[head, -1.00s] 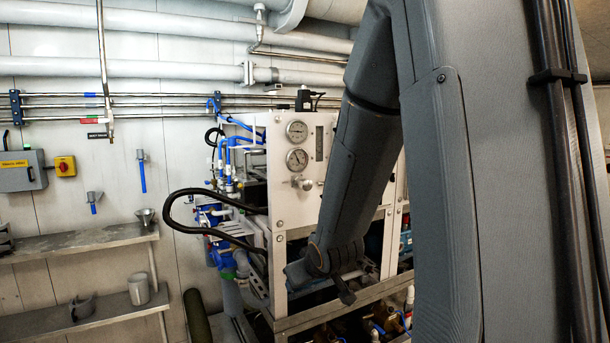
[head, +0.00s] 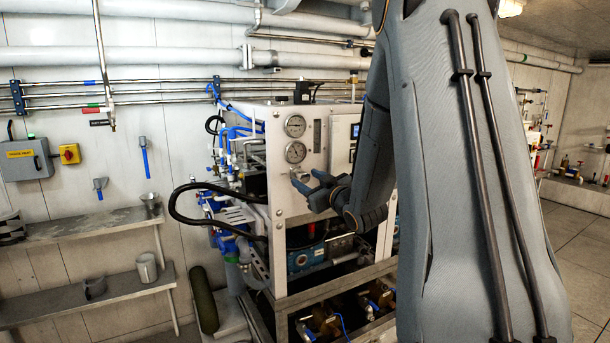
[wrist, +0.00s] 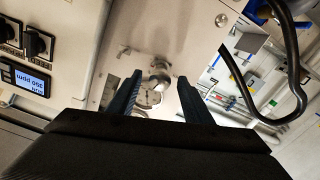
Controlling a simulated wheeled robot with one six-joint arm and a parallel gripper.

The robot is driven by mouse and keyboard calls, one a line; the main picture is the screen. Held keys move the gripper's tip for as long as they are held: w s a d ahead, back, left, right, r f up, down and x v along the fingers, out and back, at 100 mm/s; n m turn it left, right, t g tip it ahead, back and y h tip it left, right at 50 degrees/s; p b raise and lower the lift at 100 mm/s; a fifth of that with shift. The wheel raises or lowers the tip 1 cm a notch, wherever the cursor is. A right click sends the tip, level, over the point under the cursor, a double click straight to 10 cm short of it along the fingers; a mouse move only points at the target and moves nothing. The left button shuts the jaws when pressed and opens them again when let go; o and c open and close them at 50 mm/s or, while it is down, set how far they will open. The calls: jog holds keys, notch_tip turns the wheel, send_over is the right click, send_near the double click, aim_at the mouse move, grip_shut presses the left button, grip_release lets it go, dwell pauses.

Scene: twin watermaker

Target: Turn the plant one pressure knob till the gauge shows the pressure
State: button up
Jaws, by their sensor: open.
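The white plant panel (head: 277,205) carries two round gauges, an upper gauge (head: 295,125) and a lower gauge (head: 295,152). The needles are too small to read. The metal pressure knob shows in the wrist view (wrist: 160,73), just ahead of and between my fingertips, with a gauge (wrist: 150,98) partly hidden behind my left finger. In the head view my fingers cover most of the knob below the lower gauge. My gripper (head: 308,182) is open and empty, pointing at the panel. In the wrist view the fingers (wrist: 160,79) lie either side of the knob; contact is not visible.
A black hose (head: 176,206) loops out left of the panel. The wrist view shows dark switches (wrist: 38,44) and a lit display (wrist: 30,82) at left. Shelves (head: 90,222) line the left wall. Floor (head: 575,245) is clear at right.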

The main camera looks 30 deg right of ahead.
jog(key=shift+w, duration=1.2)
jog(key=c, duration=1.1)
jog(key=shift+m+p, duration=0.45)
jog(key=shift+m, duration=1.85)
jog(key=o, duration=1.1)
jog(key=shift+s, duration=0.1)
